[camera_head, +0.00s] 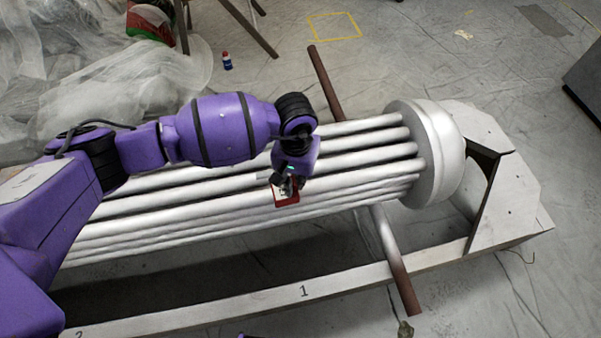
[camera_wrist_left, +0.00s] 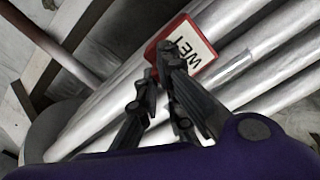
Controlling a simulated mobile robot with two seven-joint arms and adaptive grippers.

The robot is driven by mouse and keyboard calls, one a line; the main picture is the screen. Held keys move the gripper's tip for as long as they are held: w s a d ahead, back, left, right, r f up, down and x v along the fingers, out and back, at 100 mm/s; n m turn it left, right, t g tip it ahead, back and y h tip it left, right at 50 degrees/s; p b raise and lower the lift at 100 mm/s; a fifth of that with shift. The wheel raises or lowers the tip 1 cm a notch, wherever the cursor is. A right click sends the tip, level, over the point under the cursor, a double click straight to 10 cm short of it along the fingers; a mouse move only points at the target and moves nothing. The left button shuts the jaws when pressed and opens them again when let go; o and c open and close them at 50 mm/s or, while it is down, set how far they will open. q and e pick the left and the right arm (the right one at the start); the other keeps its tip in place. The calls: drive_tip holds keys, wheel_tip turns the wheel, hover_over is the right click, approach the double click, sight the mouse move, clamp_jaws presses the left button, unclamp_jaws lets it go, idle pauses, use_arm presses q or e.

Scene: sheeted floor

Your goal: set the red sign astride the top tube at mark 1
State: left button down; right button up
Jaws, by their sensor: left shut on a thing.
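The red sign (camera_head: 286,195) is a small red piece with a white face, at the tubes below my left wrist in the head view. I cannot tell whether the sign touches a tube. Mark 1 (camera_head: 304,291) is a black numeral on the pale front beam. My right gripper is not in view.
A round end cap (camera_head: 440,150) closes the bundle at the right. A rusty bar (camera_head: 400,275) crosses beneath the tubes. Mark 2 (camera_head: 79,334) is at the lower left. Plastic sheeting (camera_head: 150,85) lies at the back left. The floor at the upper right is mostly clear.

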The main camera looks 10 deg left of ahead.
use_arm(q)
drive_tip(key=c, duration=1.8)
unclamp_jaws()
drive_tip(key=shift+c, duration=0.2)
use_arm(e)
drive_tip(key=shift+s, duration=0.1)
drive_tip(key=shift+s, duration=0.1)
use_arm(q)
wheel_tip(320, 180, up, 12)
